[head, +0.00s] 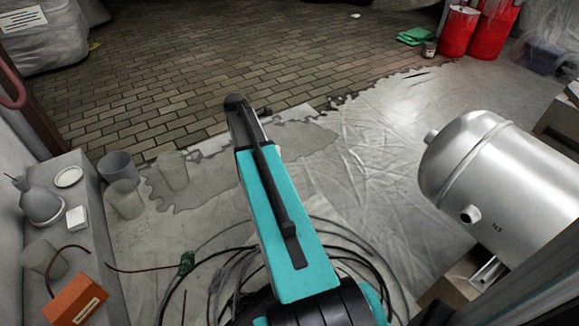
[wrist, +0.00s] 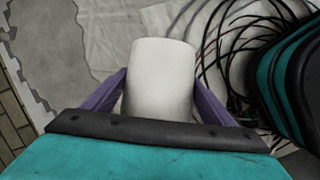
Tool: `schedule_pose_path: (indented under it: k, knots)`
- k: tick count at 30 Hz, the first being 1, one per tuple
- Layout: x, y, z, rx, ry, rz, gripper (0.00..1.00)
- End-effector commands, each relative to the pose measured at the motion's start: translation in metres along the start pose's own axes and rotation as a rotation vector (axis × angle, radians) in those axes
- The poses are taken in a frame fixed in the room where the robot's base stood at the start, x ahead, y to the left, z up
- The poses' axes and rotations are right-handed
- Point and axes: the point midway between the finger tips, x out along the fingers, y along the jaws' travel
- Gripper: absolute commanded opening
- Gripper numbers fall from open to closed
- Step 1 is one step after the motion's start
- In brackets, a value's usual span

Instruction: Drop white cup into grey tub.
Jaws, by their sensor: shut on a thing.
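In the wrist view, my gripper (wrist: 163,82) has its purple fingers on either side of the white cup (wrist: 162,70) and is shut on it. The cup's plain side faces the camera. The gripper and cup cannot be made out in the head view, where my teal arm fills the middle. A grey tub (head: 116,165) stands on the sheeted floor at the left of the head view, beside the grey ledge. What it holds inside is hard to tell.
Two pale translucent tubs (head: 124,199) (head: 173,170) stand close to the grey tub. The ledge (head: 100,290) bears a white dish (head: 69,177), a lamp-like grey object (head: 41,203) and an orange box (head: 75,301). Loose cables (head: 213,262) coil on the floor. A metal tank (head: 490,165) is right.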

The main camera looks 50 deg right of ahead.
Motion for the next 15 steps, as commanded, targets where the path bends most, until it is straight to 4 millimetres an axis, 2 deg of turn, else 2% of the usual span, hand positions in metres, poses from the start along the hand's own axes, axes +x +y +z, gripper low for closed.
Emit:
schedule_pose_path:
  k: [1, 7, 15]
  knots:
    - [-0.018, -0.001, -0.014, -0.009, 0.001, 0.006, 0.56]
    - [-0.079, -0.013, -0.06, -0.026, 0.003, 0.013, 0.56]
    - [-0.161, -0.044, -0.119, -0.053, 0.006, 0.019, 0.56]
